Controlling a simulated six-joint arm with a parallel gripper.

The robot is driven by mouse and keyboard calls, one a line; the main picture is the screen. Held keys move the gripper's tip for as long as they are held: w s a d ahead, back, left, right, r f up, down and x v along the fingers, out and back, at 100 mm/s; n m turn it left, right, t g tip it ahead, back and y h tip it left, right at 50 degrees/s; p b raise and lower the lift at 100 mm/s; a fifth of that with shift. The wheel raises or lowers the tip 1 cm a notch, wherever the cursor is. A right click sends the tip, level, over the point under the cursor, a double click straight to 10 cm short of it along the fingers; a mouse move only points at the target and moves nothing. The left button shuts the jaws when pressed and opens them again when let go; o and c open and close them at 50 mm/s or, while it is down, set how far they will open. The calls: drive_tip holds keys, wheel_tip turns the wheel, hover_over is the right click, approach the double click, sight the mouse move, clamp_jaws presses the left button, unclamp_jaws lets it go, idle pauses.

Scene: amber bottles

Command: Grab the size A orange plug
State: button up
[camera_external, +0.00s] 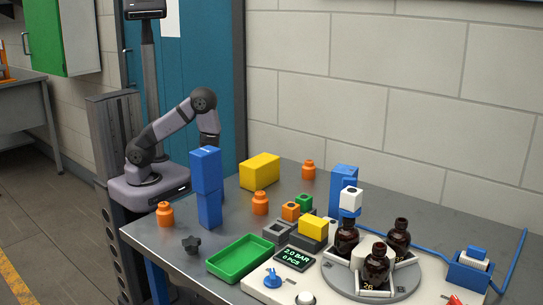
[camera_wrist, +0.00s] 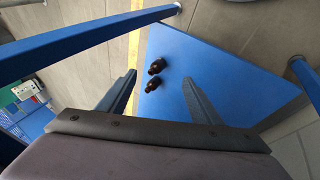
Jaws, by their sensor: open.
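Several orange pieces stand on the grey table in the external view. One knobbed orange plug (camera_external: 165,214) is at the front left, another (camera_external: 260,204) is near the middle, and a third (camera_external: 308,170) is at the back. No size mark is readable, so I cannot tell which is size A. My gripper (camera_wrist: 158,80) is open in the wrist view, with no orange piece between its fingers. In the external view, its end is hidden behind the blue blocks.
A yellow block (camera_external: 260,171), green tray (camera_external: 239,259) and round platform with amber bottles (camera_external: 376,266) share the table.

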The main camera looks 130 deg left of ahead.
sight(165, 213)
drive_tip(key=s+d+r+m+g+h+p, duration=0.35)
drive_tip(key=s+d+r+m+p, duration=0.35)
drive_tip(key=s+r+m+p, duration=0.6)
drive_tip(key=s+d+r+m+g+h+p, duration=0.35)
drive_tip(key=s+d+r+m+p, duration=0.4)
drive_tip(key=r+m+p, duration=0.6)
drive_tip(key=w+r+n+t+b, duration=0.1)
drive_tip(key=w+n+t, duration=0.3)
drive_tip(key=w, duration=0.3)
drive_tip(key=w+d+r+n+t+h+b, duration=0.1)
drive_tip(key=w+r+n+t+b, duration=0.1)
drive_tip(key=w, duration=0.6)
drive_tip(key=w+d+r+n+t+h+b, duration=0.1)
drive_tip(key=w+r+n+t+b, duration=0.1)
drive_tip(key=w+n+t, duration=0.3)
drive_tip(key=shift+w+d+r+n+t, duration=0.15)
drive_tip(key=shift+w+n+t, duration=0.2)
drive_tip(key=shift+w+t, duration=0.9)
drive_tip(key=f+n, duration=0.1)
drive_tip(key=a+f+n+y+b, duration=0.1)
drive_tip(key=w+a+f+n+t, duration=0.1)
drive_tip(key=shift+w+f+n+y, duration=0.1)
drive_tip(key=shift+f+n+y, duration=0.2)
drive_tip(key=shift+f+y, duration=0.1)
drive_tip(key=shift+a+f+y, duration=0.1)
drive_tip(key=shift+f+y, duration=0.2)
drive_tip(key=shift+f, duration=0.05)
drive_tip(key=shift+x, duration=1.05)
